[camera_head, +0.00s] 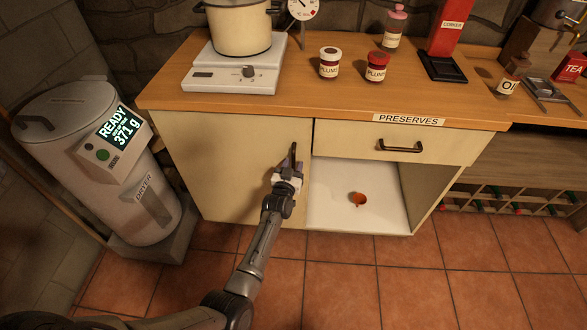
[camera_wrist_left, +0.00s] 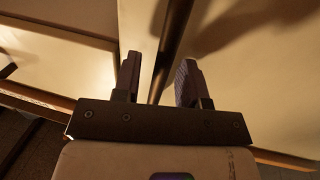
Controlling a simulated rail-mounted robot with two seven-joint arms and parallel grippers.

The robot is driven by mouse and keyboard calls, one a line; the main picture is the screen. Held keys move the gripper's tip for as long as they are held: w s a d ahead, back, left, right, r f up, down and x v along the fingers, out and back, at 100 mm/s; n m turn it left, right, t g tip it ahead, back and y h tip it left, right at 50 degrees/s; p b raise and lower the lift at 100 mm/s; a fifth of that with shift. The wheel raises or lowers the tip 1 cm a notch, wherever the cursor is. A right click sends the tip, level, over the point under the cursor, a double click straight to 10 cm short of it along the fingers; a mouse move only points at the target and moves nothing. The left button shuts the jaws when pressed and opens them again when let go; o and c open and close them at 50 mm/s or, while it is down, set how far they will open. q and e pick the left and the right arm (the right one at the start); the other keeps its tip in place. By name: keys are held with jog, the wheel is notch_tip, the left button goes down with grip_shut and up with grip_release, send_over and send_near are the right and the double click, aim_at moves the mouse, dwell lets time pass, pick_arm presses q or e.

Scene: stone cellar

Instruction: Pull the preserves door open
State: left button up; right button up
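The cream cabinet's front has a plain door panel (camera_head: 225,165) on the left, with a dark vertical bar handle (camera_head: 293,157) near its right edge. The panel looks flush with the cabinet front. My left gripper (camera_head: 289,170) is at this handle. In the left wrist view its two fingers (camera_wrist_left: 160,82) stand on either side of the handle bar (camera_wrist_left: 172,40), with gaps visible between fingers and bar. A "PRESERVES" label (camera_head: 408,119) is on the counter edge above a shut drawer (camera_head: 400,146). My right gripper is not in view.
An open compartment (camera_head: 335,200) under the drawer holds a small orange-red item (camera_head: 358,199). A dryer (camera_head: 115,165) stands left of the cabinet. The counter bears a scale (camera_head: 230,78) with a pot (camera_head: 240,28) and plum jars (camera_head: 377,66). The tiled floor in front is clear around my arm.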

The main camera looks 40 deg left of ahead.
pick_arm(q)
jog(key=shift+w+a, duration=0.1)
jog(key=shift+w, duration=0.05)
jog(key=shift+c, duration=0.2)
grip_shut()
dwell(0.4)
